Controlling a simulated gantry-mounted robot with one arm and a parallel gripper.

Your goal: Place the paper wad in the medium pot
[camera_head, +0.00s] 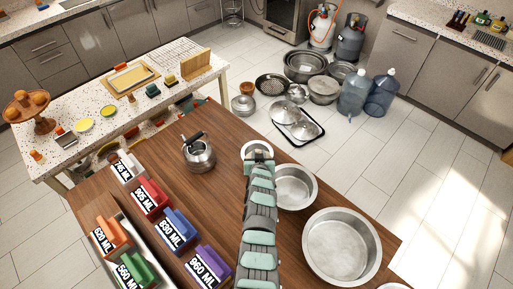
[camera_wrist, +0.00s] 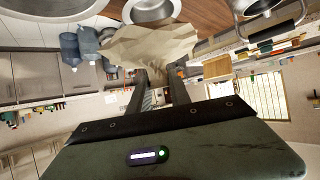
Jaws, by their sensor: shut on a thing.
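My gripper (camera_wrist: 160,75) is shut on the crumpled tan paper wad (camera_wrist: 150,45) in the wrist view, the wad spreading beyond the fingertips. In the head view the arm hides the gripper and the wad. On the wooden table, a smaller round metal pot (camera_head: 297,188) stands just right of my arm, and a larger metal pot (camera_head: 340,248) stands nearer the camera. The rim of another pot (camera_head: 394,286) is cut off at the bottom edge. Which pot is the medium one I cannot tell for sure. A pot (camera_wrist: 150,10) shows behind the wad in the wrist view.
A steel kettle (camera_head: 199,153) stands on the wooden table (camera_head: 228,125) left of my arm. Several colored blocks with ML labels (camera_head: 178,232) line the left side. A speckled counter (camera_head: 90,109) with food lies beyond. Pans and water jugs (camera_head: 355,92) stand on the floor.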

